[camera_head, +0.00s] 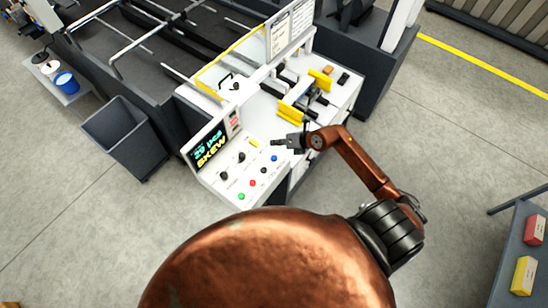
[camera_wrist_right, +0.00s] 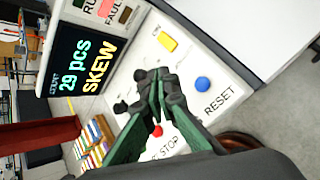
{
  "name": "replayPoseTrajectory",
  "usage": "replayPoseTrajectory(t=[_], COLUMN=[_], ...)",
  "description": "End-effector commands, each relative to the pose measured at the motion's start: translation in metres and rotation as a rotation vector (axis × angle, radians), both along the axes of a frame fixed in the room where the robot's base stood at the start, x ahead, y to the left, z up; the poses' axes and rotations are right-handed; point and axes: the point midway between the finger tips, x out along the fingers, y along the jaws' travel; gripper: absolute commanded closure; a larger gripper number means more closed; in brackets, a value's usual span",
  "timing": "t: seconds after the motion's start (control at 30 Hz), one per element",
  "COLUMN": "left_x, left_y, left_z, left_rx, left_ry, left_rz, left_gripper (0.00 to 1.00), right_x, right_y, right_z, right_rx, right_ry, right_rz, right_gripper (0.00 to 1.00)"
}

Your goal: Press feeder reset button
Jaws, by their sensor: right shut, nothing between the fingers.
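The control panel (camera_head: 236,180) is white and sloped. Its blue button (camera_head: 274,158) sits near the right edge; in the right wrist view the blue button (camera_wrist_right: 203,84) has the word RESET beside it. My right gripper (camera_head: 278,142) is shut and empty, just above the blue button in the head view. In the right wrist view the closed fingertips (camera_wrist_right: 158,76) are over the panel, left of the blue button and apart from it in the picture. Their height above the panel is hard to tell. My left gripper is not in view.
The panel's display (camera_wrist_right: 84,62) reads 29 pcs SKEW. A yellow switch (camera_wrist_right: 168,42), black knobs, a red button (camera_head: 252,183) and a green button (camera_head: 241,196) share the panel. A grey bin (camera_head: 124,138) stands left.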

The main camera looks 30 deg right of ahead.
Motion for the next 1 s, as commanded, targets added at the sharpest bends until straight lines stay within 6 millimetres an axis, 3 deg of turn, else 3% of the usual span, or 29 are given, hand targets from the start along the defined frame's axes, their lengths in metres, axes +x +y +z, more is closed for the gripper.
replayPoseTrajectory(t=[0.33,0.77,1.0], left_x=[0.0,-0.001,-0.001], left_y=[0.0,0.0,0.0], left_z=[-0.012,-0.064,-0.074], left_rx=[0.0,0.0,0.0], left_ry=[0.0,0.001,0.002], left_rz=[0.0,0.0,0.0], left_gripper=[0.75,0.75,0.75], right_x=[0.0,-0.001,0.0], right_y=[0.001,0.001,0.001], right_z=[-0.012,-0.07,-0.087], right_rx=[0.002,0.004,0.002], right_ry=[0.0,0.0,-0.001], right_rz=[0.0,0.001,0.001], right_gripper=[1.0,1.0,1.0])
